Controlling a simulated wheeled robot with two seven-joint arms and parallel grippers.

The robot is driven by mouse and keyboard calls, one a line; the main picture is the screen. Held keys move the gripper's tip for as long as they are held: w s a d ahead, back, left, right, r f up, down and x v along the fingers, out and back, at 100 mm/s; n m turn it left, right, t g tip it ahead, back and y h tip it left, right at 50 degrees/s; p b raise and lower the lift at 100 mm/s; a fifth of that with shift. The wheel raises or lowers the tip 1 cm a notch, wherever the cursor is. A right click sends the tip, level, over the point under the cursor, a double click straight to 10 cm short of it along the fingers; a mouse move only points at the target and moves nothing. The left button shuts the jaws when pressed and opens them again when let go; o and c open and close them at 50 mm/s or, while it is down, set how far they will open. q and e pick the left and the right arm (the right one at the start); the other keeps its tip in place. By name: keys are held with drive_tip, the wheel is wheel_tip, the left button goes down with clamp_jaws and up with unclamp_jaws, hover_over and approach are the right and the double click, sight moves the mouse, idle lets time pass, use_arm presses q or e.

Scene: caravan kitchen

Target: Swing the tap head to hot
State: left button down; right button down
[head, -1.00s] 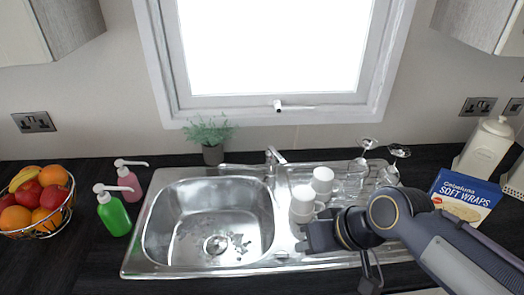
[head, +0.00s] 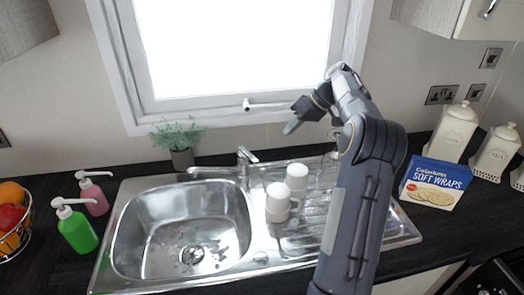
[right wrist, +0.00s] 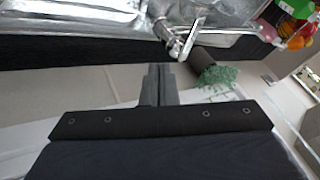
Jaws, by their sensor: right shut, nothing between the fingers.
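The chrome tap (head: 243,166) stands behind the sink, between the bowl and the drainer. Its spout points left over the bowl's back edge, and its lever head (head: 248,154) tilts up. The tap also shows in the right wrist view (right wrist: 178,44), past my fingertips. My right gripper (head: 289,129) is raised in front of the window's lower frame, above and to the right of the tap. Its fingers are together and empty in the right wrist view (right wrist: 158,68), apart from the tap. No hot or cold marking is readable. My left gripper is out of view.
White mugs (head: 278,202) stand on the drainer (head: 310,230), right of the tap. Glasses there are partly hidden by my right arm. A potted plant (head: 181,158) stands behind the bowl, soap bottles (head: 78,230) to its left.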

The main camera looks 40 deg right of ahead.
drive_tip(key=p, duration=0.1)
approach(243, 154)
drive_tip(key=s+d+f, duration=0.2)
drive_tip(key=d+f, duration=0.2)
drive_tip(key=a, duration=0.1)
drive_tip(key=a+p, duration=0.1)
drive_tip(key=a, duration=0.2)
drive_tip(key=shift+w+a+f, duration=0.2)
drive_tip(key=shift+w+a, duration=0.1)
drive_tip(key=shift+w, duration=0.1)
